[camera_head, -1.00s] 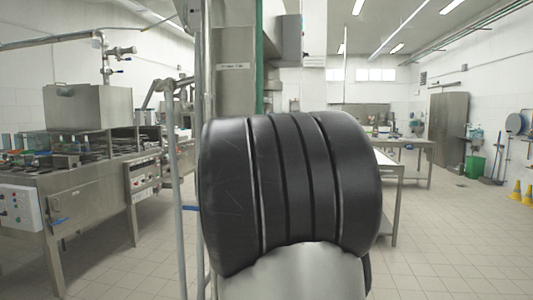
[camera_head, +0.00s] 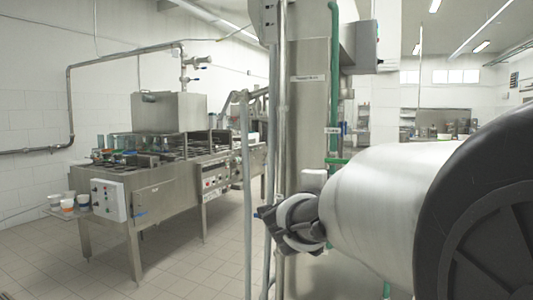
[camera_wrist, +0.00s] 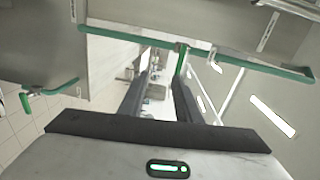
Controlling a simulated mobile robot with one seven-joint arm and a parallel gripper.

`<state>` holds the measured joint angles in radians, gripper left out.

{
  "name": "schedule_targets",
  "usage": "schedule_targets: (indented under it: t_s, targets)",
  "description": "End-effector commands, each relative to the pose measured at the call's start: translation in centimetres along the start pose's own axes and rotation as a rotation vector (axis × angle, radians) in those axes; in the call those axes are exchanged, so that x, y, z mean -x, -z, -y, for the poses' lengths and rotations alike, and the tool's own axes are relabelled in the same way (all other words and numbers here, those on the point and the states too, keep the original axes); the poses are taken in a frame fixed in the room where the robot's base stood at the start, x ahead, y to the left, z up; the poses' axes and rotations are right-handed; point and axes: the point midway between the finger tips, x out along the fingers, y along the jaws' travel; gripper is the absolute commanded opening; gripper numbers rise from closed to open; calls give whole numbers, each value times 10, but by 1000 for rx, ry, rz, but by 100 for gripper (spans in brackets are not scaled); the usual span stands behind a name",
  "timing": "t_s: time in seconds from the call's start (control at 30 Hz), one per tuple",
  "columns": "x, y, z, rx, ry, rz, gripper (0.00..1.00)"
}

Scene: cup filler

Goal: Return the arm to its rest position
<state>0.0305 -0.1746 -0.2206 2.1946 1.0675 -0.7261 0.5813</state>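My arm fills the right of the head view, with a large pale link and a black joint in the foreground. Its far, dark end (camera_head: 295,222) shows near the steel column, but I cannot make out the fingers there. In the wrist view my gripper (camera_wrist: 160,88) shows two dark fingers apart with nothing visible between them. Green pipes and steel panels lie beyond the fingers in that view.
A steel column (camera_head: 306,120) with a green pipe (camera_head: 334,80) and upright grey poles (camera_head: 247,190) stands close to my arm. The filling machine (camera_head: 165,195) is at the left, with several cups (camera_head: 67,206) at its near end. Tiled floor is clear in front of it.

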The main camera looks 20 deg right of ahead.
Motion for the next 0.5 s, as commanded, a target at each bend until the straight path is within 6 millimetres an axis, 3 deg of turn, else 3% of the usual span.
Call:
schedule_targets:
  t_s: [0.03, 0.27, 0.37, 0.47, 0.5]
  targets:
    - [20, 18, 41, -68, 64, 4, 30]
    - [21, 14, 41, -58, 63, 22, 30]
    - [32, -9, 40, 11, 59, 123, 30]
    - [61, -54, 33, 170, 53, 325, 30]
    - [79, -74, 26, 258, 51, 424, 30]
